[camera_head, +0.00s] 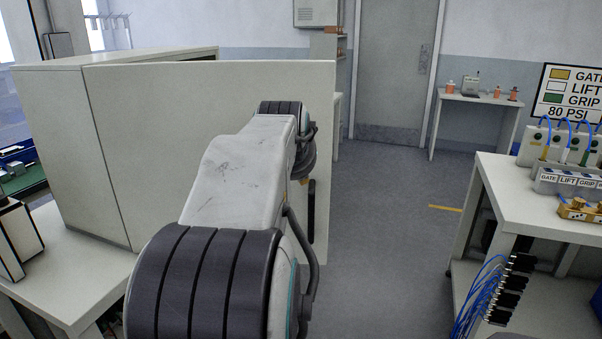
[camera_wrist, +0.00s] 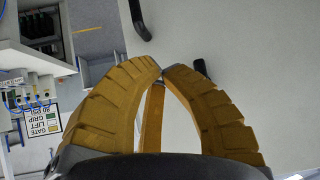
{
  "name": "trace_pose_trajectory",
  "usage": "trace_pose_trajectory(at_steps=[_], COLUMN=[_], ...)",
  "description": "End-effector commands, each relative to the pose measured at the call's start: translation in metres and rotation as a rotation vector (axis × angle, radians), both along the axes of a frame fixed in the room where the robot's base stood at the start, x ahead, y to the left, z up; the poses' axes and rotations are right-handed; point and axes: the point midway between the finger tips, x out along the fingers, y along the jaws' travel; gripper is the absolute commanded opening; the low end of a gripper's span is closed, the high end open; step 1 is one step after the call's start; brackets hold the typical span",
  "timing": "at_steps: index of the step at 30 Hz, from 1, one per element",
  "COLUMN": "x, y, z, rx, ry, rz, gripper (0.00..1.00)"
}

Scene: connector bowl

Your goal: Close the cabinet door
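The cabinet (camera_head: 55,150) stands at the left in the head view. Its pale door (camera_head: 150,110) is open, a broad flat panel swung out to the right across the view. A dark handle (camera_head: 311,205) shows near the door's free edge, partly behind my arm. In the wrist view the door (camera_wrist: 250,60) fills the right side. My gripper (camera_wrist: 162,72) has its yellow ribbed fingertips together, with nothing seen between the tips. A dark piece (camera_wrist: 200,68), seemingly part of the handle, shows just beyond the right finger.
A workbench (camera_head: 540,215) with connector boxes and hanging blue cables stands at the right. Grey floor (camera_head: 390,220) lies clear between it and the door. A white table (camera_head: 75,265) is at the lower left. A room door (camera_head: 395,70) is at the back.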

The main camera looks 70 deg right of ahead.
Motion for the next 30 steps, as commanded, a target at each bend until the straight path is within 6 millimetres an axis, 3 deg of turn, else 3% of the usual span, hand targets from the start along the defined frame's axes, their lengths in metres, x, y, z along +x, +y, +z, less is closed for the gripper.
trace_pose_trajectory(at_steps=[5,10,25,30], x=[-0.001,0.001,0.019,0.024], y=[0.005,-0.003,-0.065,-0.081], z=[-0.017,-0.027,-0.083,-0.080], rx=[0.049,0.061,0.063,0.058], ry=[0.015,0.018,0.018,0.016], rz=[0.000,0.001,0.002,0.002], gripper=[0.00,0.00,0.00,0.00])
